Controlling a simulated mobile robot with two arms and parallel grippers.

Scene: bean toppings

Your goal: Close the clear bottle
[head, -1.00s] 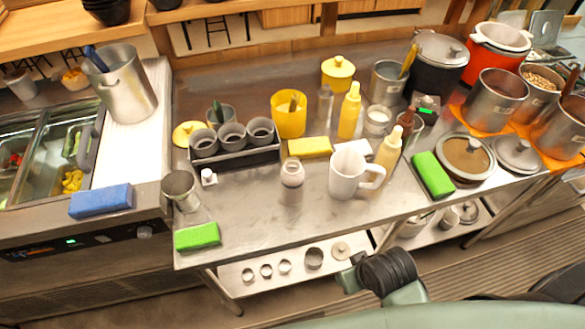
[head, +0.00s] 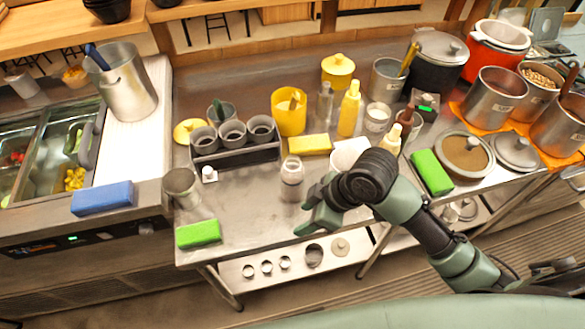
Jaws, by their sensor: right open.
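A clear bottle (head: 291,182) stands upright near the front middle of the steel table. A small white cap-like piece (head: 209,175) sits on the table to its left, in front of the grey cup holder. A second clear bottle (head: 325,102) stands further back, beside the yellow squeeze bottle. My right gripper (head: 312,208) is open and empty, just right of and in front of the near clear bottle. I cannot tell whether a finger touches that bottle. My left gripper is out of view.
A holder with grey cups (head: 236,158) stands behind left. Yellow (head: 309,145) and green sponges (head: 198,234) lie on the table, one green one at the front left. Yellow squeeze bottles (head: 349,108) and pots (head: 436,60) crowd the back right.

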